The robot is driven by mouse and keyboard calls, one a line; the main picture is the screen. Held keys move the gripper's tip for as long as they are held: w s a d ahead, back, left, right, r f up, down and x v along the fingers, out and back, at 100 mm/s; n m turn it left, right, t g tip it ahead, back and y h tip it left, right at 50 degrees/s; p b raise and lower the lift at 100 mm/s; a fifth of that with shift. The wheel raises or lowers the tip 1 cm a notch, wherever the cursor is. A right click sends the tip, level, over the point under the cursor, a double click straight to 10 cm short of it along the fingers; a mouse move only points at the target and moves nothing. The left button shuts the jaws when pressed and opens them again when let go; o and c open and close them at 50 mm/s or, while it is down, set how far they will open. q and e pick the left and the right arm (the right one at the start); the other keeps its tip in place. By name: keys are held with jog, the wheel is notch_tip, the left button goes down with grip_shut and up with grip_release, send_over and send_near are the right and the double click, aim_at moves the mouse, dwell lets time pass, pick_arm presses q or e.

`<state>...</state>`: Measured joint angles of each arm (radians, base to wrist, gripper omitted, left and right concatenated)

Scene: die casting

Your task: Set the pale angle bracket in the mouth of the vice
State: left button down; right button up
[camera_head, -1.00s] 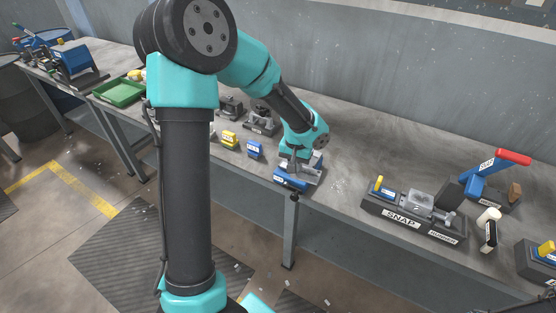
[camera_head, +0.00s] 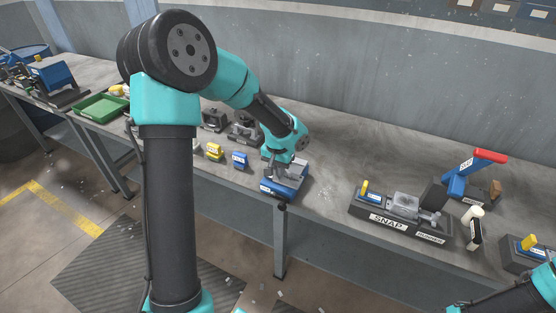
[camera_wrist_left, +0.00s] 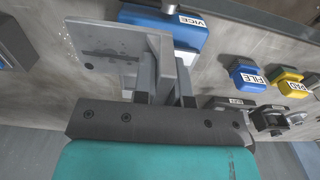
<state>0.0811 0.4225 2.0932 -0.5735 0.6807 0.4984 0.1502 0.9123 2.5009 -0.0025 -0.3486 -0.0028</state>
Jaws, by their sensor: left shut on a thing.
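The pale grey angle bracket (camera_wrist_left: 105,47) has a flat slotted plate and an upright flange in the left wrist view. My left gripper (camera_wrist_left: 160,92) is shut on its flange. The blue vice (camera_wrist_left: 165,24), with a VICE label, lies just beyond the bracket there. In the head view the vice (camera_head: 279,190) sits at the bench's front edge, its screw end towards me. My left gripper (camera_head: 275,172) points down right over it. The gripper partly hides the jaws, so I cannot tell whether the bracket is between them. My right gripper is out of view.
A blue FILE block (camera_head: 239,160) and a yellow block (camera_head: 214,151) stand left of the vice. Dark fixtures (camera_head: 245,127) stand behind them, and a green tray (camera_head: 100,107) lies farther left. The SNAP fixture (camera_head: 400,212) stands right, with clear bench between.

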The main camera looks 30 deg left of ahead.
pick_arm(q)
jog(key=w+a, duration=0.1)
jog(key=w, duration=0.1)
jog(key=w+a, duration=0.2)
jog(key=w, duration=0.1)
jog(key=w+a, duration=0.2)
jog(key=shift+w+a+f, duration=0.1)
jog(key=shift+w+f, duration=0.2)
jog(key=shift+f, duration=0.1)
jog(key=shift+w+a, duration=0.25)
jog(key=shift+w, duration=0.05)
jog(key=shift+f, duration=1.8)
jog(key=c, duration=1.2)
grip_release()
jog(key=shift+f, duration=0.15)
jog(key=shift+o, duration=0.2)
notch_tip(320, 180, up, 12)
